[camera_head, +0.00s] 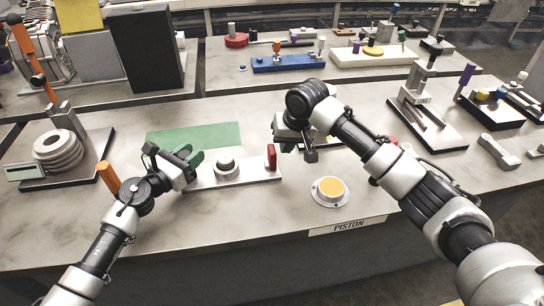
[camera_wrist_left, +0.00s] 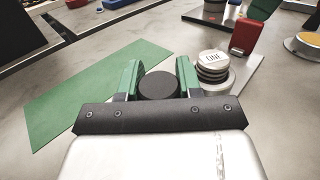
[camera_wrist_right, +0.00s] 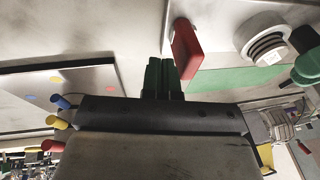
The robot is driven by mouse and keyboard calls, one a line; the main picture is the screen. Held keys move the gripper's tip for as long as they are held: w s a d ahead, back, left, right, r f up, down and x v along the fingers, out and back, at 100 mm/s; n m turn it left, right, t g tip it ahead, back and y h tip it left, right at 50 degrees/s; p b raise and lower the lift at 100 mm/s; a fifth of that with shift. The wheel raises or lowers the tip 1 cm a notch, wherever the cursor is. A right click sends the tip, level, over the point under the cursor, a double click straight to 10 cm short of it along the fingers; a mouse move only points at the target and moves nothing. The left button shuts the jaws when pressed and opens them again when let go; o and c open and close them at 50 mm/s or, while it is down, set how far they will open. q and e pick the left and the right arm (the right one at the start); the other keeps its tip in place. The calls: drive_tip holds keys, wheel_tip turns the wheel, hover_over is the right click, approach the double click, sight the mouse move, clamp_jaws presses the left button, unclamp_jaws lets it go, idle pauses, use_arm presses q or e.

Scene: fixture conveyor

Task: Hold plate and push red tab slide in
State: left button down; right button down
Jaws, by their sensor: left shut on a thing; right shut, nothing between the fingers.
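The pale plate (camera_head: 245,175) lies on the table with a ribbed round knob (camera_head: 226,166) on it and an upright red tab (camera_head: 271,157) at its right end. My left gripper (camera_head: 188,160) is at the plate's left end, its green fingers shut on a dark round post (camera_wrist_left: 158,85). The knob (camera_wrist_left: 212,66) and red tab (camera_wrist_left: 245,36) stand beyond it in the left wrist view. My right gripper (camera_wrist_right: 162,75) is shut and empty. Its fingertips are close beside the red tab (camera_wrist_right: 187,45); I cannot tell whether they touch.
A green mat (camera_head: 195,135) lies behind the plate. An orange button on a round base (camera_head: 330,190) is to the right, near the table's front edge. A coil fixture (camera_head: 60,152) and an orange post (camera_head: 107,177) are at left. Other fixtures stand behind and right.

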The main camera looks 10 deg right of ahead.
sight(269, 150)
use_arm(q)
drive_tip(key=shift+f, duration=0.1)
use_arm(e)
drive_tip(key=shift+f, duration=1.05)
drive_tip(key=shift+a, duration=0.15)
idle(1.0)
drive_tip(key=shift+a, duration=2.85)
drive_tip(key=shift+d+r, duration=0.1)
drive_tip(key=shift+d, duration=0.6)
wheel_tip(269, 150, up, 7)
use_arm(q)
drive_tip(key=c, duration=0.7)
unclamp_jaws()
use_arm(e)
drive_tip(key=shift+w, duration=0.1)
use_arm(q)
drive_tip(key=shift+a, duration=0.1)
drive_tip(key=v, duration=1.2)
